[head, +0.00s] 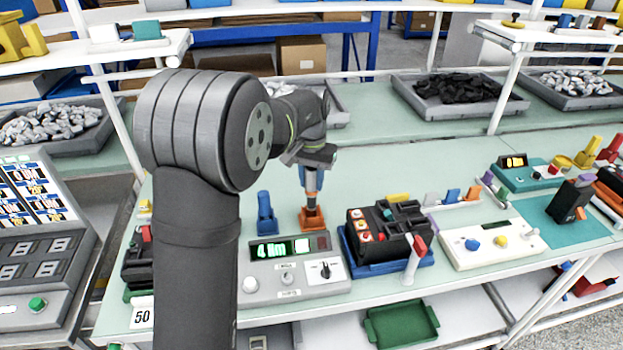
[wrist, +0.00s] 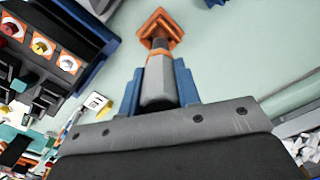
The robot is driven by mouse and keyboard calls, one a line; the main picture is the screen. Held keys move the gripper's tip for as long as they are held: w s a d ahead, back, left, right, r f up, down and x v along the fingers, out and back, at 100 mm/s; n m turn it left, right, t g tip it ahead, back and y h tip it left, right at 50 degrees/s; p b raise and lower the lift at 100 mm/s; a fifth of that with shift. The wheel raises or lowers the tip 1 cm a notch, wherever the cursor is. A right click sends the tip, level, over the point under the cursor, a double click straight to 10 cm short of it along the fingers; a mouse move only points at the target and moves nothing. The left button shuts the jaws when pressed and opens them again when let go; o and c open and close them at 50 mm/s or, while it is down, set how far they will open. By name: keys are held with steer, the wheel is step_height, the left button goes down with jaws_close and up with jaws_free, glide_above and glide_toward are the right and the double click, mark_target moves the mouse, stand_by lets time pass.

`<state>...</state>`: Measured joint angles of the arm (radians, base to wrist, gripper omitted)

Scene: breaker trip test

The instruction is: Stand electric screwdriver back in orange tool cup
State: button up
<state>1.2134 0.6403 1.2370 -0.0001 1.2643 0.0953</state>
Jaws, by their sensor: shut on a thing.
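The electric screwdriver (head: 311,183) is upright, tip down, below my gripper (head: 310,174). In the wrist view, the blue fingers of my gripper (wrist: 160,88) are shut on both sides of its grey body (wrist: 158,82), which has an orange band near the lower end. The orange tool cup (head: 312,222) stands on the bench directly under it. The cup also shows in the wrist view (wrist: 160,27), lined up with the screwdriver. The tip is at or inside the cup's mouth; how deep, I cannot tell.
A blue holder (head: 266,216) stands just left of the cup. A grey tester with a green display (head: 291,267) lies in front, and a black breaker unit in a blue tray (head: 388,240) to the right. The bench (head: 420,160) behind is clear.

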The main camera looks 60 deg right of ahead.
mark_target(312, 194)
steer(key=shift+f, duration=2.75)
steer(key=o, duration=1.2)
steer(key=shift+c, duration=0.2)
step_height(312, 194, up, 18)
steer(key=shift+f, duration=0.25)
steer(key=shift+f, duration=0.1)
step_height(312, 194, down, 17)
steer(key=shift+f, duration=0.15)
steer(key=shift+r, duration=0.25)
